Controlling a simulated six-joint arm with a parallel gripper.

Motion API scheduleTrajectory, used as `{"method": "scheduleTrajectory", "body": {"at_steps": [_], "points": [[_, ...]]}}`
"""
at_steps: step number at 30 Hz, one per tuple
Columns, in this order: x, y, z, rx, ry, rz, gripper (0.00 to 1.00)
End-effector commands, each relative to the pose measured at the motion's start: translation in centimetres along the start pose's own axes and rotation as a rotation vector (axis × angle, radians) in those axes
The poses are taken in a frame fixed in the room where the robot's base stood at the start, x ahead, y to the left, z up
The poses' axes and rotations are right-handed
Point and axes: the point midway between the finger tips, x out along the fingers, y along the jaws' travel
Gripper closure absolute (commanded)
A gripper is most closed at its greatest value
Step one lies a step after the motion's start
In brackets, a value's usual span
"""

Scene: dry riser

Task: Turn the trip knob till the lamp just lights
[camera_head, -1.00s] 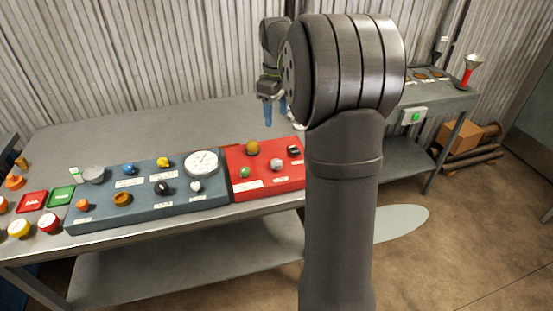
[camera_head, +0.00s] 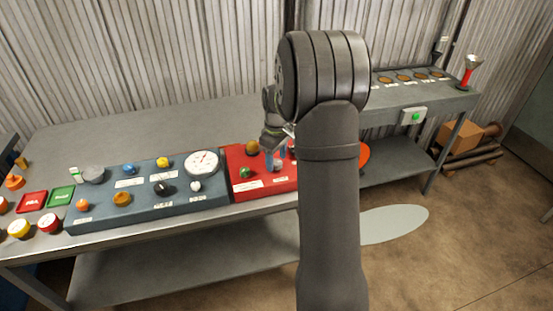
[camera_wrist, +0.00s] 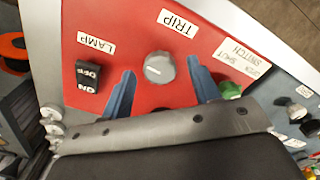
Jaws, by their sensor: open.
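The trip knob (camera_wrist: 159,67) is a round grey knob on the red panel (camera_wrist: 205,40), beside the label TRIP. In the wrist view my gripper (camera_wrist: 161,68) is open, with one blue finger on each side of the knob and gaps between; its height above the panel is unclear. In the head view my gripper (camera_head: 275,158) is low over the red panel (camera_head: 240,183), and the pale knob (camera_head: 274,167) is partly covered. A black ON/OFF rocker (camera_wrist: 88,75) sits by the label LAMP. An amber dome (camera_head: 252,148), perhaps the lamp, looks unlit.
A green knob (camera_wrist: 230,90) is close to my right finger in the wrist view. Left of the red panel is a blue-grey panel (camera_head: 140,208) with several knobs and a dial (camera_head: 202,163). The bench (camera_head: 130,132) behind the panels is clear.

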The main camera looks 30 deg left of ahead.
Motion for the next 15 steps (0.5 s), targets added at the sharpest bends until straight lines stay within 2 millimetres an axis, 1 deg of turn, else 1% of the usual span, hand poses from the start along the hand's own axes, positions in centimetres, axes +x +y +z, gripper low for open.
{"method": "scheduleTrajectory", "body": {"at_steps": [3,11,15], "points": [[0.55,0.01,-0.01,0.0,0.0,0.0,0.44],[0.61,0.01,-0.01,0.0,0.001,0.001,0.44],[0.6,0.01,-0.01,0.0,0.001,0.001,0.72]]}}
